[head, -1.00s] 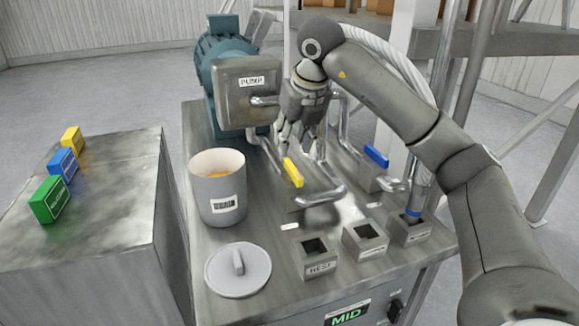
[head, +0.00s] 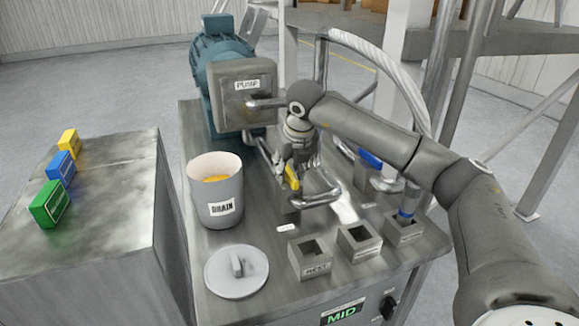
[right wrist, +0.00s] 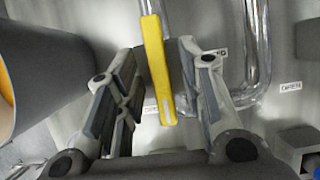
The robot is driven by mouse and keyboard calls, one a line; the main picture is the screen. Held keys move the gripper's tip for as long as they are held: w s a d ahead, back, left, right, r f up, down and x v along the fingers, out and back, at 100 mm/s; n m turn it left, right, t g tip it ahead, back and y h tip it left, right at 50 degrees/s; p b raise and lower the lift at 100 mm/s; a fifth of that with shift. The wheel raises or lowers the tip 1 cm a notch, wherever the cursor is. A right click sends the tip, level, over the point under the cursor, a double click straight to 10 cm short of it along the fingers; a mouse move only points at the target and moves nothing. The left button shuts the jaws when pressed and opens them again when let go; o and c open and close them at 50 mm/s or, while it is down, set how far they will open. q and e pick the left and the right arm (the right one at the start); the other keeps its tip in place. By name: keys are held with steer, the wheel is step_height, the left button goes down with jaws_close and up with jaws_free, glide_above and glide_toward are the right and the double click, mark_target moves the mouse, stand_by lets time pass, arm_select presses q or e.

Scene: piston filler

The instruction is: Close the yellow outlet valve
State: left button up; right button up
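The yellow outlet valve handle (head: 292,177) stands on the pipework in the middle of the steel bench. In the right wrist view the yellow handle (right wrist: 157,65) runs lengthwise between my right gripper's fingers, with visible gaps on both sides. My right gripper (head: 295,166) is low over the valve, fingers pointing down and partly hiding it. The right gripper (right wrist: 158,95) is open and holds nothing. I cannot tell whether any finger touches the handle. My left gripper is not in view.
A drain bucket (head: 214,192) stands left of the valve, with a grey lid (head: 236,272) in front. The pump box (head: 243,95) is behind. A blue valve handle (head: 370,158) is to the right. Square sockets (head: 309,257) line the bench front.

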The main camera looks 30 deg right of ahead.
jaws_close()
